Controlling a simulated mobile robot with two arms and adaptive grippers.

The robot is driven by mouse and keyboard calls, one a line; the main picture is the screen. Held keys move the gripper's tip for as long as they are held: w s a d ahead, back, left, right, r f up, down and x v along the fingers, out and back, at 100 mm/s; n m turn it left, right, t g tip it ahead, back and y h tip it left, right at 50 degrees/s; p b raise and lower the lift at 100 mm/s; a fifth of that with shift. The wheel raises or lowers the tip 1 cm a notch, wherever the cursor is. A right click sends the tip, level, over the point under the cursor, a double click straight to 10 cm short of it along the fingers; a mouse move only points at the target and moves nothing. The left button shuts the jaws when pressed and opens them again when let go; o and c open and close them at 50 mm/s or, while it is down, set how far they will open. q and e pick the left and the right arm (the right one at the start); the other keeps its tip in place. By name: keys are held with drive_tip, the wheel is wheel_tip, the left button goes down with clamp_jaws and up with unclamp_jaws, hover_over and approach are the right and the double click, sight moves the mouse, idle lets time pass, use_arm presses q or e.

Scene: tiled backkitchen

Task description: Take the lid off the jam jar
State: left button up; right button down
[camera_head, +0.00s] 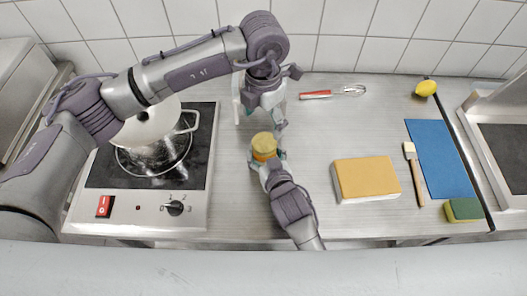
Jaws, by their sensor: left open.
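The jam jar (264,155) stands on the steel counter near the middle, with its yellow lid (264,141) on top. My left gripper (259,118) hangs from the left arm just behind the jar and is open and empty. One of its fingers comes down close to the right rear of the lid. My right gripper (267,161) reaches in from the front, low down, with its fingers at the two sides of the jar. The jar's lower part is hidden by it, and I cannot tell whether these fingers press on the glass.
A hotplate (95,170) with a steel pot (155,150) stands at the left under my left arm. A yellow-topped block (366,179), brush (414,172), blue mat (440,155), sponge (464,210) and lemon (426,88) are at the right.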

sight(264, 142)
use_arm(q)
drive_tip(key=m, duration=0.7)
drive_tip(key=shift+m, duration=0.3)
drive_tip(key=m, duration=0.4)
drive_tip(key=shift+m, duration=0.4)
use_arm(e)
drive_tip(key=shift+f, duration=0.1)
use_arm(q)
drive_tip(key=m, duration=0.4)
drive_tip(key=shift+m, duration=0.4)
drive_tip(key=m, duration=0.9)
drive_tip(key=shift+d, duration=0.1)
drive_tip(key=m, duration=0.4)
drive_tip(key=shift+m, duration=0.3)
drive_tip(key=m, duration=0.4)
drive_tip(key=shift+m, duration=0.4)
drive_tip(key=shift+f, duration=0.2)
wheel_tip(264, 142, down, 8)
drive_tip(key=shift+r, duration=0.15)
